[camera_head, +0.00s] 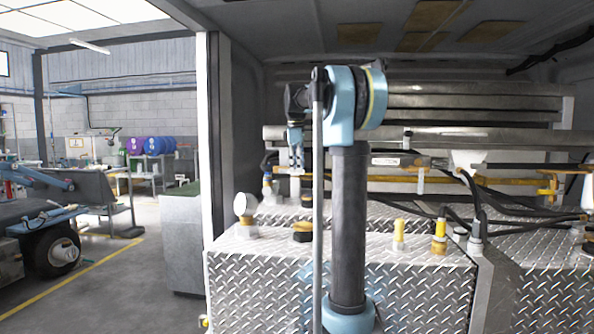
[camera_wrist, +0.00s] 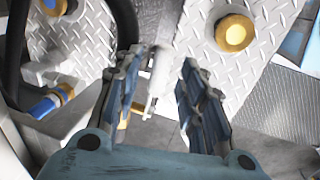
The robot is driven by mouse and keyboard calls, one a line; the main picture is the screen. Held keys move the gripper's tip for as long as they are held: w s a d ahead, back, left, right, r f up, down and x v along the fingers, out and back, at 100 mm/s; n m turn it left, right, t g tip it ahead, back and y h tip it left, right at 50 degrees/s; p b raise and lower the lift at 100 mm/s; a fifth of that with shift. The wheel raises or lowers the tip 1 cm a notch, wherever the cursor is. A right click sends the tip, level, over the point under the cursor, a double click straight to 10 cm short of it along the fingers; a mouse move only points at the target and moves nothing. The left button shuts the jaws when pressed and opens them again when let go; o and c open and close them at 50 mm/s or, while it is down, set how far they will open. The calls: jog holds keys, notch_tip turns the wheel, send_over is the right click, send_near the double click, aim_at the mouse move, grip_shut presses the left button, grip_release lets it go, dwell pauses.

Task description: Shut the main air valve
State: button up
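My gripper (camera_head: 295,148) hangs from the end of my arm, left of the middle in the head view, above the far part of the tread-plate deck. In the wrist view my gripper (camera_wrist: 162,66) has its two fingers apart, with nothing clamped between them. A pale metal fitting (camera_wrist: 156,84) with a yellow part by its lower end shows past the left finger, close to it. I cannot tell if they touch. No label shows which part is the main air valve. Yellow-ended fittings sit on a rail, one (camera_head: 548,188) at the right in the head view.
The tread-plate deck (camera_head: 420,285) carries a round gauge (camera_head: 240,205) and yellow-topped caps (camera_head: 399,235). Black hoses (camera_head: 480,200) run across the right side. A white upright post (camera_head: 206,140) stands left. In the wrist view a blue-and-yellow hose fitting (camera_wrist: 52,102) lies left.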

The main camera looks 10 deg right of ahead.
jog(key=shift+w+f, duration=0.1)
jog(key=shift+f, duration=0.45)
